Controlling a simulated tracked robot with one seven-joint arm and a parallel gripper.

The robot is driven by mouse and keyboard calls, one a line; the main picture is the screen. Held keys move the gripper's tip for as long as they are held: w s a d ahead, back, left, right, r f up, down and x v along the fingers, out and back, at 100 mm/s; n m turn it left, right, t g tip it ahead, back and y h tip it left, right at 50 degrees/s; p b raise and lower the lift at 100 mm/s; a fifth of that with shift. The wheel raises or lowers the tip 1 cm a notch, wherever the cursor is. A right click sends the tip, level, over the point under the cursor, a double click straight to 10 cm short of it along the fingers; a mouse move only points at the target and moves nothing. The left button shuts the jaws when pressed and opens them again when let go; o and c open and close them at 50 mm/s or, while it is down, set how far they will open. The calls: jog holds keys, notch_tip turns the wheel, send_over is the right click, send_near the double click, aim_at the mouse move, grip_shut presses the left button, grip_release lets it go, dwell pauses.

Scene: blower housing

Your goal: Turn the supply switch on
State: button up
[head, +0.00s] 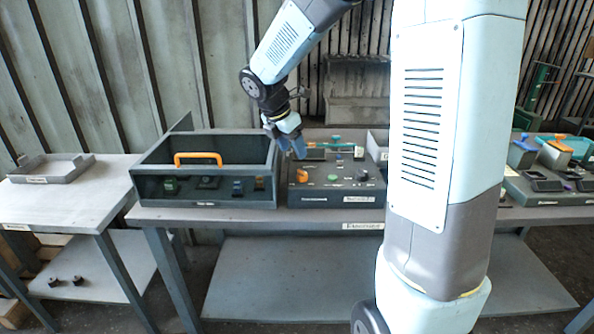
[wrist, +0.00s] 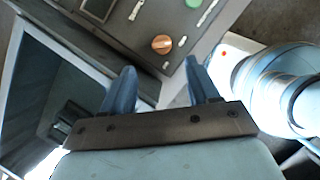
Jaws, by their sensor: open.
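The control panel (head: 345,197) is a dark box on the bench, with several knobs, buttons and a small screen. An orange rotary knob (head: 302,175) sits near its left front; it also shows in the wrist view (wrist: 161,44). A green button (head: 333,178) and a black knob (head: 363,175) lie to its right. The labels are too small to read, so I cannot tell which control is the supply switch. My gripper (head: 297,150) is open and empty above the panel's left part. In the wrist view the orange knob shows just beyond the gap between the blue fingers (wrist: 160,68).
Left of the panel stands a dark box with a clear cover and an orange handle (head: 198,155). A light table with a shallow tray (head: 52,168) is at far left. Another panel with coloured parts (head: 545,185) stands at right, beyond my arm.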

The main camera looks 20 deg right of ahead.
aim_at(301, 170)
jog(key=x, duration=0.9)
jog(key=shift+f, duration=0.3)
